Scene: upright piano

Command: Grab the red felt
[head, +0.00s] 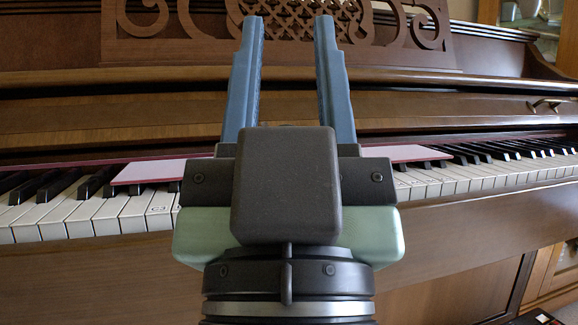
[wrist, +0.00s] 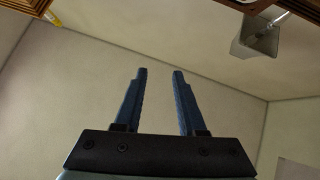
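A flat pinkish-red strip, which looks like the red felt (head: 150,172), lies across the tops of the piano keys. It shows on both sides of my gripper, and its middle is hidden behind the gripper body. My gripper (head: 288,22) is open and empty, with its two blue fingers apart and pointing up in front of the piano. In the wrist view the fingers (wrist: 159,73) are also apart with nothing between them. The felt does not show in the wrist view.
The white keys (head: 60,218) run across the brown upright piano. A thin dark-red line runs along their back edge. The raised lid (head: 110,118) and carved music stand (head: 395,30) are behind. The wrist view shows walls, ceiling and a grey lamp-like fixture (wrist: 256,38).

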